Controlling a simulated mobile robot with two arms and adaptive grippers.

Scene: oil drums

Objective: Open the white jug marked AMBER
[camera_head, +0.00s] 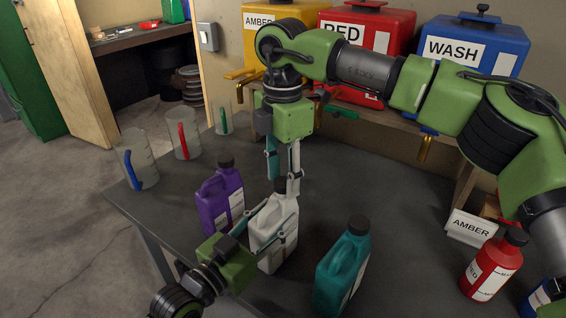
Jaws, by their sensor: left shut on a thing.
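The white jug (275,238) stands upright on the dark table with its dark cap (280,186) on top. Its label is mostly hidden, so I cannot read AMBER on it. My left gripper (268,232) is shut on the jug's body, one finger on each side. My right gripper (282,182) points down from above, its fingers apart on either side of the cap. I cannot tell if the fingers touch the cap.
A purple jug (220,200) stands close left, a teal jug (342,268) close right. A red jug (493,265) and a white AMBER sign (469,227) are at right. Clear measuring jugs (140,160) line the left edge. Yellow, red and blue drums (475,47) stand behind.

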